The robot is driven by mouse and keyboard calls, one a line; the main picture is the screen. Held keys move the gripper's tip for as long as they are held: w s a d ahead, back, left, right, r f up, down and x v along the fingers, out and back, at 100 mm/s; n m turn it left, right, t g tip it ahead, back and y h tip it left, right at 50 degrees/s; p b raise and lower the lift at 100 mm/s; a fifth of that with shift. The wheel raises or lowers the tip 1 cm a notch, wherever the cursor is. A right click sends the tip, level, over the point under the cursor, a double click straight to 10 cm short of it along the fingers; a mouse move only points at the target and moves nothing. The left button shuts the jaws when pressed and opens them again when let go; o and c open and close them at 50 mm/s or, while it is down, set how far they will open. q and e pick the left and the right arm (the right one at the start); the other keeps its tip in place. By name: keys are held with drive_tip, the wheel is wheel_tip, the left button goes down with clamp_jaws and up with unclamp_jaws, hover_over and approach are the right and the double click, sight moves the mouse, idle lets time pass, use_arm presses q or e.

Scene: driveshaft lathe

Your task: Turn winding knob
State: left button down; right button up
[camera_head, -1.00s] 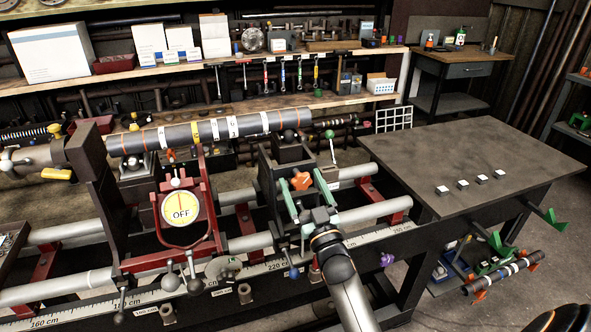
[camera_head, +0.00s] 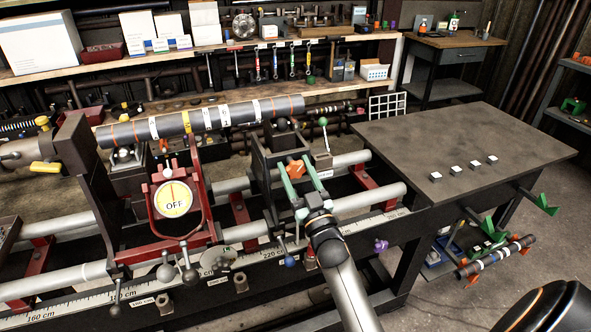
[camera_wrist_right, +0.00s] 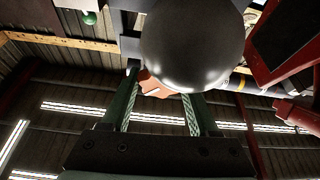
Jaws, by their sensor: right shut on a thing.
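The orange winding knob (camera_head: 298,167) sits on the front of the dark support block at the right end of the lathe. My right gripper (camera_head: 300,178) reaches it from the front, its two green fingers on either side of the knob and shut on it. In the right wrist view, a bit of the orange knob (camera_wrist_right: 153,84) shows between the green fingers (camera_wrist_right: 160,105). A large dark ball hides most of it there. My left gripper is not in view.
The striped driveshaft (camera_head: 205,120) lies across the supports. A green-tipped lever (camera_head: 323,122) stands right of the block.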

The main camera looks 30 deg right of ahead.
drive_tip(key=shift+a, duration=0.15)
drive_tip(key=shift+c, duration=1.3)
drive_tip(key=shift+n+y, duration=0.7)
drive_tip(key=shift+n, duration=0.3)
drive_tip(key=o, duration=1.4)
drive_tip(key=shift+f, duration=0.1)
